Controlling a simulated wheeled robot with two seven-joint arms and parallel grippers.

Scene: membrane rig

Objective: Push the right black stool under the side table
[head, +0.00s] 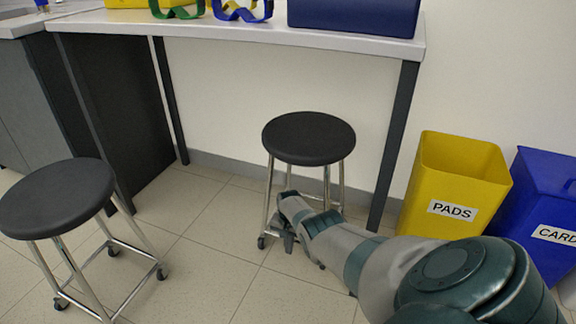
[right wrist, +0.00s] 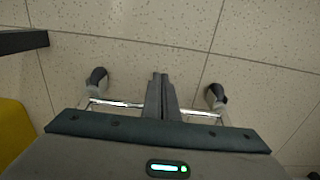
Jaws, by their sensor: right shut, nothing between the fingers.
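The right black stool (head: 309,138) has a round black seat, chrome legs and castors. In the head view it stands upright at the front edge of the side table (head: 250,36), between the table's legs. My right gripper (head: 283,240) is low, at the stool's legs. In the right wrist view the gripper (right wrist: 161,76) has its fingers together with nothing between them, over a chrome bar of the stool (right wrist: 118,104); I cannot tell if they touch. A castor shows on either side. My arm hides part of the stool's lower right. My left gripper is not in view.
Another black stool (head: 57,198) stands at the left front. A yellow PADS bin (head: 455,180) and a blue CARD bin (head: 545,205) stand right of the table. Goggles and a blue box (head: 353,15) are on the tabletop. Floor between the stools is clear.

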